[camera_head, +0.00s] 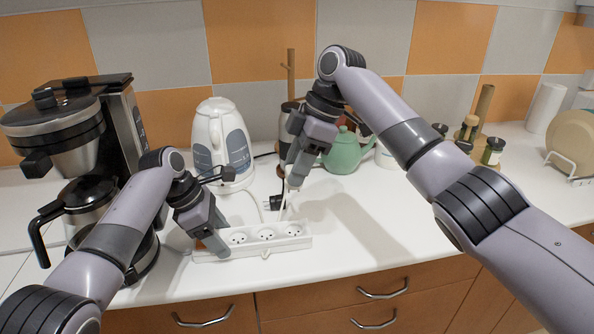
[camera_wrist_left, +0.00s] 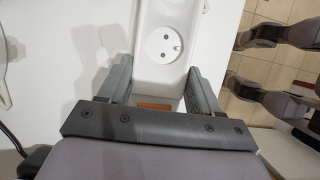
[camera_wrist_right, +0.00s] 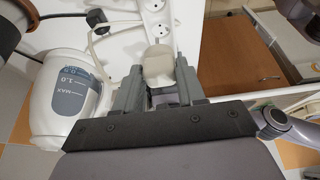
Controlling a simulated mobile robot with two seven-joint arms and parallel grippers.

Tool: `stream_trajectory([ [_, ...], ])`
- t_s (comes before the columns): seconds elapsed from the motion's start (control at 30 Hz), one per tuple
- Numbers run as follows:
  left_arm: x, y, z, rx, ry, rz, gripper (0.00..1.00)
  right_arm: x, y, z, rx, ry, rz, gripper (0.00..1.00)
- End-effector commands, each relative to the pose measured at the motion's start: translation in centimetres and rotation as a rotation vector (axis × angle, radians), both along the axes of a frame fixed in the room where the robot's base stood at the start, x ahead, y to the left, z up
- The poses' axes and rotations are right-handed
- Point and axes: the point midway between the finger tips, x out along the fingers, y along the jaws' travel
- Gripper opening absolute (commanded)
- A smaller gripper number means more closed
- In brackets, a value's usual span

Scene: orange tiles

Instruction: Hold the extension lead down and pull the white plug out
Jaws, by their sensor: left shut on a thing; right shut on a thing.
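The white extension lead (camera_head: 265,250) lies along the counter near its front edge. My left gripper (camera_head: 219,250) is shut on its left end; in the left wrist view the fingers straddle the lead (camera_wrist_left: 150,75), with a bare socket in front of them. My right gripper (camera_head: 293,184) is shut on the white plug (camera_wrist_right: 157,66), which shows between the fingers in the right wrist view. This gripper is raised above and behind the lead's right part. Three sockets show bare in the head view, so the plug appears clear of them. Its pins are hidden.
A black plug (camera_head: 277,202) lies behind the lead, and a pale cable loops nearby.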

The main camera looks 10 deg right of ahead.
Motion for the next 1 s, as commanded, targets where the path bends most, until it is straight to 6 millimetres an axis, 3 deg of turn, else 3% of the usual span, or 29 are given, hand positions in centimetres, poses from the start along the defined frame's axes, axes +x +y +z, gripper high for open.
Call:
stream_trajectory([
  [1.0, -0.1, 0.1, -0.2, 0.003, 0.002, 0.0, 0.2, -0.1, 0.0, 3.8, 0.0, 0.001, 0.0, 0.0],
])
